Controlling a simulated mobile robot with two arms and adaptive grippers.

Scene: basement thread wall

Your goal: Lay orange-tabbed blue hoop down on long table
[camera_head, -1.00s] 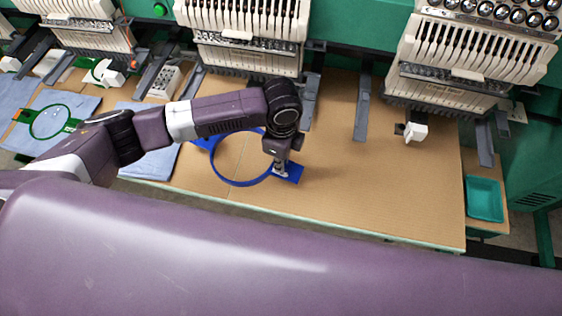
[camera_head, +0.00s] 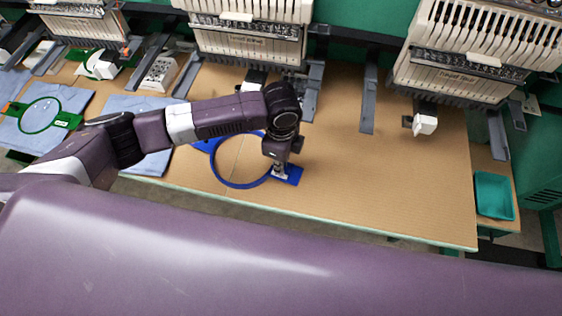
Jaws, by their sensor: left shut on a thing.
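The blue hoop (camera_head: 226,184) shows over the brown top of the long table (camera_head: 390,195), near its front edge. It looks flat and level, but I cannot tell whether it touches the table. My left gripper (camera_head: 281,172) points down and is shut on the blue tab at the hoop's right side. My left arm hides the hoop's upper edge and part of its left tab. No orange tab shows on this hoop from here. My right gripper is not in view.
A green hoop (camera_head: 22,121) lies on blue cloth at the far left. Another blue cloth (camera_head: 150,163) lies left of the blue hoop. Embroidery machine heads (camera_head: 250,40) with grey arms stand along the back. A green tray (camera_head: 494,196) is at the right. The table's right half is mostly clear.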

